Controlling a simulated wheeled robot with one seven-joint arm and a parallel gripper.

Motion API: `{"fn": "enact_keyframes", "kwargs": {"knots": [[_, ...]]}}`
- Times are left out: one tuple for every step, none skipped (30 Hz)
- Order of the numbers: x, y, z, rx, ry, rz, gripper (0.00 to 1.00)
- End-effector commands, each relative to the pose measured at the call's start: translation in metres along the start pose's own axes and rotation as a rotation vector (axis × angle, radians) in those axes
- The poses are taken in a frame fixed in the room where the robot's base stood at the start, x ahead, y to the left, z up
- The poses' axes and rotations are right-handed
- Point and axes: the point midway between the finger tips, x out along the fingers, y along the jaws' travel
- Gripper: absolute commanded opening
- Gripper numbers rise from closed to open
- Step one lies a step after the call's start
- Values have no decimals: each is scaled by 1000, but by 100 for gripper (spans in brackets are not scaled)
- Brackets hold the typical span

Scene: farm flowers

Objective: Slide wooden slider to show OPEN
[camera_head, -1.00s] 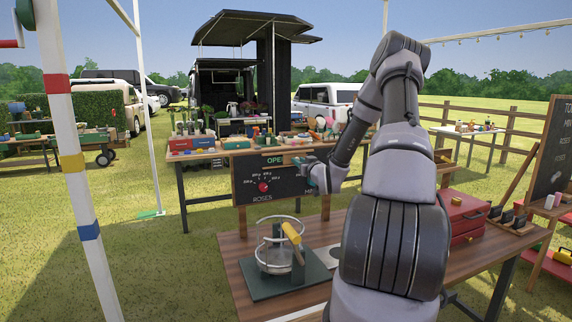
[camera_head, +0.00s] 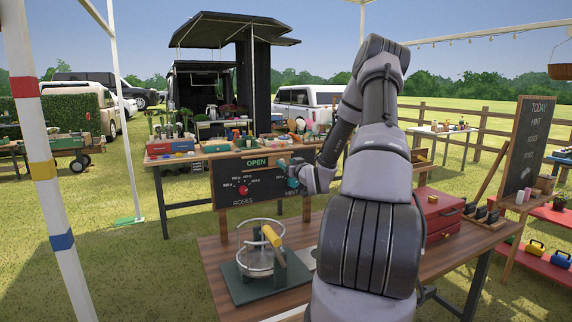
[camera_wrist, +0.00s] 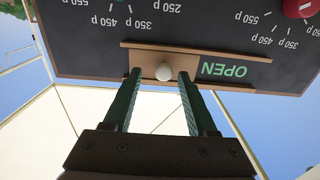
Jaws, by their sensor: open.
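The black price board (camera_head: 226,184) stands on the wooden table with a green OPEN label (camera_head: 257,162) at its top. In the wrist view, which is upside down, the wooden slider (camera_wrist: 137,54) lies on the board's edge rail with a pale round knob (camera_wrist: 163,72). The label OPEN (camera_wrist: 224,70) is uncovered beside it, with all its letters readable. My gripper (camera_wrist: 160,80) is open, its green fingers on either side of the knob. I cannot tell whether a finger touches it. In the head view my gripper (camera_head: 297,165) is small at the board's top, and the knob is not clear.
A red dial (camera_head: 243,190) and a teal dial (camera_head: 293,183) sit on the board below the rail. A round metal frame with a yellow handle (camera_head: 272,236) stands in front. A red toolbox (camera_head: 437,212) is at the right. A cluttered table stands behind the board.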

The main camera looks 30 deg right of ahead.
Motion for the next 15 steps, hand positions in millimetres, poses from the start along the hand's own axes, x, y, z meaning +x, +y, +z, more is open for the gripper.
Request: {"fn": "enact_keyframes", "kwargs": {"knots": [[-7, 0, 0, 0, -2, 1, 58], [-11, 1, 0, 0, -2, 1, 58], [-18, 1, 0, 0, -2, 1, 58], [-24, 1, 0, 0, -2, 2, 58], [-31, 1, 0, 0, -3, 3, 58], [-39, 1, 0, 0, -3, 2, 58], [-46, 1, 1, 1, -4, 3, 58], [-52, 2, 0, 1, -3, 3, 58], [-60, 1, 0, 1, -3, 3, 58], [-66, 2, 0, 1, -3, 4, 58], [-71, 2, 0, 1, -3, 4, 58], [-78, 1, 0, 1, -3, 3, 58], [-82, 2, 1, 2, -3, 3, 58], [-86, 2, 0, 1, -2, 4, 58], [-91, 2, 1, 1, -2, 4, 58]]}}
